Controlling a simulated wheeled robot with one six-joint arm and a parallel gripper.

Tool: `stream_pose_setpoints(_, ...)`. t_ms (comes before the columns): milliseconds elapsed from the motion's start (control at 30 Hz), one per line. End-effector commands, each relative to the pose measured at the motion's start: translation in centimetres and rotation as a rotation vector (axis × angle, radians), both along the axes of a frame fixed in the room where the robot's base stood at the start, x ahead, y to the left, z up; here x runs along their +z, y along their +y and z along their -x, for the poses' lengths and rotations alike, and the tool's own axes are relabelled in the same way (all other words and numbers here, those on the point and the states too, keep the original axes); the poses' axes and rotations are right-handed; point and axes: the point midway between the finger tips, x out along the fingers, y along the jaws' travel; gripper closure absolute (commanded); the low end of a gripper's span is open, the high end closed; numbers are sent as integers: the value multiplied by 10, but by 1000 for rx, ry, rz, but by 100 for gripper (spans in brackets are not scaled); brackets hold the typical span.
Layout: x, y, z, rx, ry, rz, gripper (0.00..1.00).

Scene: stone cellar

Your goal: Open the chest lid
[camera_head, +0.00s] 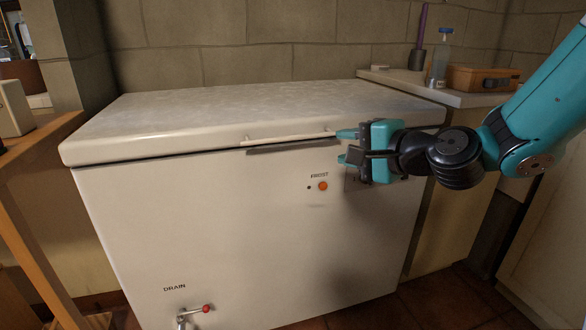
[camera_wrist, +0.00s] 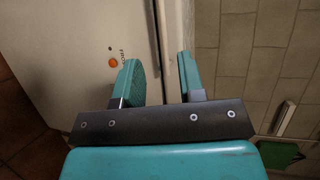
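The chest is a white chest freezer (camera_head: 230,220) with a pale, worn lid (camera_head: 240,105), which lies shut. A thin light handle bar (camera_head: 285,139) runs along the lid's front edge. My gripper (camera_head: 346,147) is at the right end of the handle, its teal fingers open, one above the other and pointing left. The upper fingertip appears close to the handle's end; I cannot tell whether they touch. In the wrist view, my open gripper (camera_wrist: 160,75) has the freezer's front and lid edge (camera_wrist: 157,40) showing between and beyond its fingers. Nothing is held.
A counter (camera_head: 440,93) at the right holds a bottle (camera_head: 439,65), a wooden box (camera_head: 482,78) and a dark pot with a purple handle (camera_head: 417,58). A wooden stand (camera_head: 25,235) is at the left.

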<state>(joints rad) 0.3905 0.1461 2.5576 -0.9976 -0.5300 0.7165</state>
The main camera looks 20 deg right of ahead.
Motion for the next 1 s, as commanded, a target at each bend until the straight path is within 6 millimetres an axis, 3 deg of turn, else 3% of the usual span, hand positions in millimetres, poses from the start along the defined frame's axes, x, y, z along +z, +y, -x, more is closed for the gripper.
stream_pose_setpoints(100,-8,-10,-6,-48,-9,-44,64)
stream_pose_setpoints(267,-6,-5,-21,-51,-8,-52,64)
stream_pose_setpoints(800,-31,41,-128,-49,-12,-45,64)
stream_pose_setpoints(1000,-36,52,-153,-51,-11,-46,64)
